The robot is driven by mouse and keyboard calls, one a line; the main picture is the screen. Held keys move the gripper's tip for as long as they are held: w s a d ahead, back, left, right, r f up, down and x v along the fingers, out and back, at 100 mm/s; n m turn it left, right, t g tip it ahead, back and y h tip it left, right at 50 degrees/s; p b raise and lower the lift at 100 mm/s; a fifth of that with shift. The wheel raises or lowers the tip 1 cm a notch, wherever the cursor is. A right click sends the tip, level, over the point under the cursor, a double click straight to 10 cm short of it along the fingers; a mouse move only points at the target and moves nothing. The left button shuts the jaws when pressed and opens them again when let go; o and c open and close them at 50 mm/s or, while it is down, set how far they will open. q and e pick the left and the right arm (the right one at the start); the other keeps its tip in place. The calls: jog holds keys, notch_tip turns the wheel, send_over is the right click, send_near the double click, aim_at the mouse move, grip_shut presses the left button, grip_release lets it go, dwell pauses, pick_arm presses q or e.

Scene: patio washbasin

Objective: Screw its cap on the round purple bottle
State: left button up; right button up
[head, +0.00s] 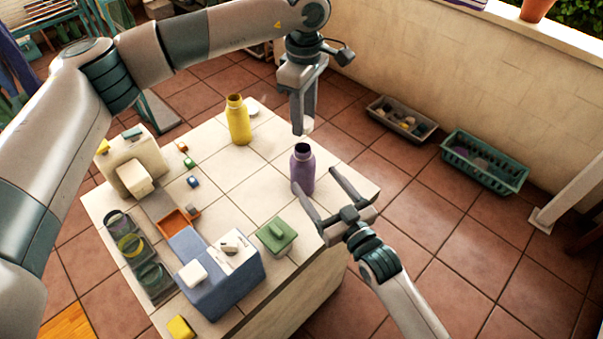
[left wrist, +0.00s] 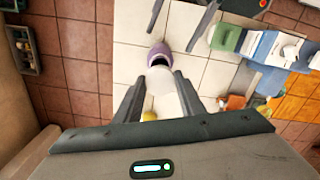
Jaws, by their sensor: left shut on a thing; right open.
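The round purple bottle (head: 302,172) stands upright and uncapped on the tiled counter, its dark mouth open. It also shows in the left wrist view (left wrist: 160,51). My left gripper (head: 303,128) points down above the bottle, shut on a pale whitish cap (head: 308,126). The cap shows between its fingers in the left wrist view (left wrist: 161,80), partly overlapping the bottle's mouth there; in the head view it is apart from the bottle. My right gripper (head: 318,181) is open at the bottle's lower right, its fingertips close to the body. Whether they touch it I cannot tell.
A yellow bottle (head: 238,120) stands at the back of the counter (head: 240,175), near a white round thing (head: 252,107). A green box (head: 277,236), a blue box (head: 222,284) and a dark tray (head: 140,258) occupy the front left. Crates (head: 484,162) stand on the floor.

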aim_at(296, 153)
jog(key=x, duration=1.2)
dwell(0.4)
jog(key=c, duration=1.6)
pick_arm(q)
jog(key=shift+f, duration=2.55)
jog(key=shift+f, duration=0.1)
jog(key=shift+f, duration=0.75)
jog(key=shift+f, duration=0.55)
